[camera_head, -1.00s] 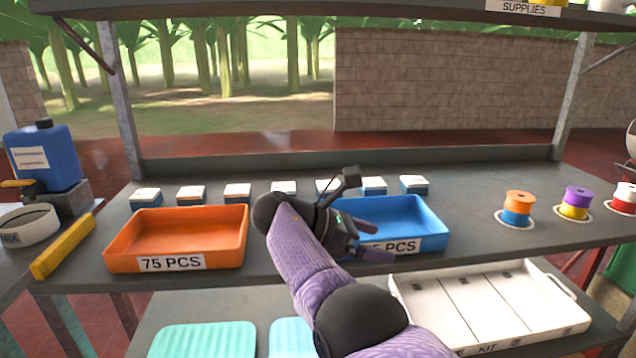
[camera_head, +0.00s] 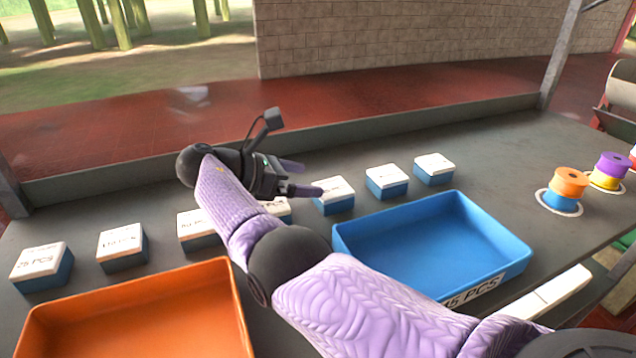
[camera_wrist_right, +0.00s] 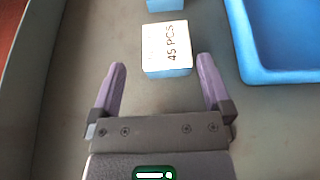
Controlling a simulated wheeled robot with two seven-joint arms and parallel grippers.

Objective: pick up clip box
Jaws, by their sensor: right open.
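Several small clip boxes with white lids and blue bases stand in a row on the grey bench. In the right wrist view, one clip box (camera_wrist_right: 167,50) marked "45 PCS" sits just beyond and between the fingertips of my right gripper (camera_wrist_right: 162,75), which is open and empty. In the head view my right gripper (camera_head: 305,178) is over the row, close to a clip box (camera_head: 334,195); another box (camera_head: 277,208) is partly hidden behind my arm. More boxes stand at the left (camera_head: 122,247) and right (camera_head: 387,181). My left gripper is not in view.
A blue tray (camera_head: 345,243) stands in front of the row at the right, and an orange tray (camera_head: 130,305) at the left. Spools (camera_head: 569,183) stand at the far right. A raised ledge (camera_head: 120,182) runs along the back of the bench.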

